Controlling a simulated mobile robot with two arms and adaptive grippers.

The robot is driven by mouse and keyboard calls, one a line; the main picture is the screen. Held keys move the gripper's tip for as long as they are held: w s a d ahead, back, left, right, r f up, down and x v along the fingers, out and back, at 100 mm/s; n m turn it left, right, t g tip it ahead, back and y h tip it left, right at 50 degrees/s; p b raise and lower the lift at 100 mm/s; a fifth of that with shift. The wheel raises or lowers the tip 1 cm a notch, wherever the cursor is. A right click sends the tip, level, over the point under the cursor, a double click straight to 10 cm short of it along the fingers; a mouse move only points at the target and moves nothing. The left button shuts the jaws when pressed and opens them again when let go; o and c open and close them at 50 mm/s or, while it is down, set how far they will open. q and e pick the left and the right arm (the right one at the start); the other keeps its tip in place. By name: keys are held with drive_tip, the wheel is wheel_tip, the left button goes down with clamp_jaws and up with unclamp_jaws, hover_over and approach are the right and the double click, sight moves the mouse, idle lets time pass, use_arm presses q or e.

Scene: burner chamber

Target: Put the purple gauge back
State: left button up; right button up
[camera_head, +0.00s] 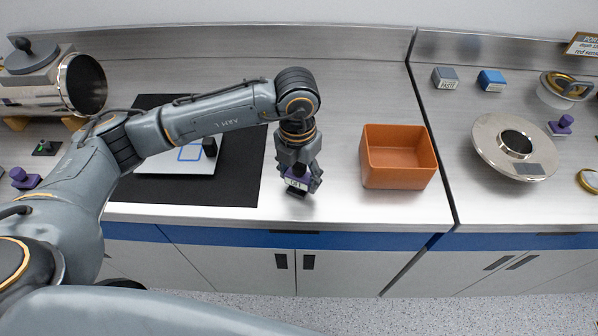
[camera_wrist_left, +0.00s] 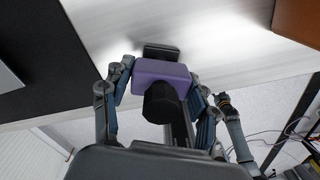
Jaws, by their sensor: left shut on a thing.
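The purple gauge (camera_head: 297,183) is a small purple block with a pale label, held low near the counter's front edge between the black mat and the orange bin. My left gripper (camera_head: 299,176) points down and is shut on it. In the left wrist view the purple gauge (camera_wrist_left: 161,72) sits between the two fingers of my left gripper (camera_wrist_left: 160,85), with a dark round knob towards the camera and a dark flat part at its far end. I cannot tell whether it touches the counter. My right gripper does not show.
An orange bin (camera_head: 398,178) stands to the right of the gauge. A black mat (camera_head: 236,178) with a pale plate (camera_head: 178,163) lies to the left. Grey (camera_head: 445,79) and blue (camera_head: 491,81) blocks and a metal flange (camera_head: 487,149) are on the right counter. Other purple pieces stand far left (camera_head: 25,179) and right (camera_head: 561,125).

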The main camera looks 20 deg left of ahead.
use_arm(q)
drive_tip(key=shift+f, duration=0.1)
drive_tip(key=o, duration=0.9)
drive_tip(key=shift+f, duration=0.1)
drive_tip(key=o, duration=0.4)
drive_tip(key=shift+o, duration=0.2)
